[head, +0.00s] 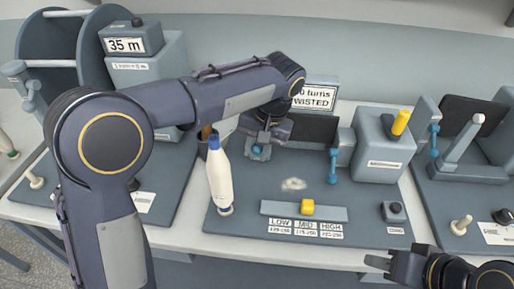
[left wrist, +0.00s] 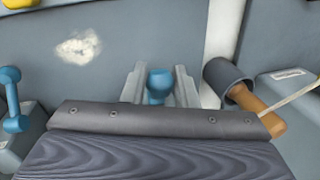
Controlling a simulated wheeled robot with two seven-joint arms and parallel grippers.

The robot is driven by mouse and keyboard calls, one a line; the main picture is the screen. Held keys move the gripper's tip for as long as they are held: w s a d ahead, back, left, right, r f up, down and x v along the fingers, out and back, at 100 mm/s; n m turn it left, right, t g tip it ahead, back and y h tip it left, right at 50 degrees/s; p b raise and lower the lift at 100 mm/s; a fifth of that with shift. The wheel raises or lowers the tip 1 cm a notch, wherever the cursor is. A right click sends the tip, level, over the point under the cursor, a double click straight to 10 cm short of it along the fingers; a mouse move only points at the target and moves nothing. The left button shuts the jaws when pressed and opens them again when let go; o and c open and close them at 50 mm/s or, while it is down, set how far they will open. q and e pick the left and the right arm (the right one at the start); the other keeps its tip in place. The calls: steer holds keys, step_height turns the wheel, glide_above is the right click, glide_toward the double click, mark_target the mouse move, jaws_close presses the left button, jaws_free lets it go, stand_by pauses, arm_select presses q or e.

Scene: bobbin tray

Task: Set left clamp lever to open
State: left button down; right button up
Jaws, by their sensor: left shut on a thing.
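The left clamp lever ends in a blue knob (head: 258,150) at the left end of the dark bar on the middle station. My left gripper (head: 262,153) reaches down over it, shut on the knob. In the left wrist view the blue knob (left wrist: 160,84) sits between the two grey fingers (left wrist: 160,92). The lever's lower part is hidden. The right clamp lever (head: 333,165), also blue, hangs at the bar's right end, and it shows at the left of the wrist view (left wrist: 12,102). My right gripper (head: 378,269) is at the lower right, apart from everything, its fingers spread.
A white cone with a blue tip (head: 219,178) stands left of my left gripper. A yellow slider (head: 307,207) sits on the LOW/MID/HIGH strip. A grey box with a yellow lever (head: 400,122) stands right. A wooden-handled tool (left wrist: 256,108) is close to my left fingers.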

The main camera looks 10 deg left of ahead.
arm_select(q)
steer(key=f+t+b, duration=0.1)
steer(key=t+b, duration=0.1)
steer(key=b, duration=0.2)
steer(key=s+f+t+b, duration=0.1)
steer(key=t+b, duration=0.1)
steer(key=b, duration=0.3)
steer(key=f+t+b, duration=0.2)
steer(key=b, duration=0.3)
steer(key=shift+s+n, duration=0.25)
steer(key=shift+n, duration=0.15)
steer(key=shift+t+b, duration=0.4)
steer(key=shift+b, duration=0.5)
steer(key=shift+r, duration=0.1)
steer(key=c, duration=1.2)
jaws_free()
steer(key=p+v, duration=0.1)
steer(key=v, duration=0.6)
steer(key=shift+s+d+r, duration=0.1)
steer(key=shift+s+r, duration=0.15)
steer(key=shift+s, duration=0.05)
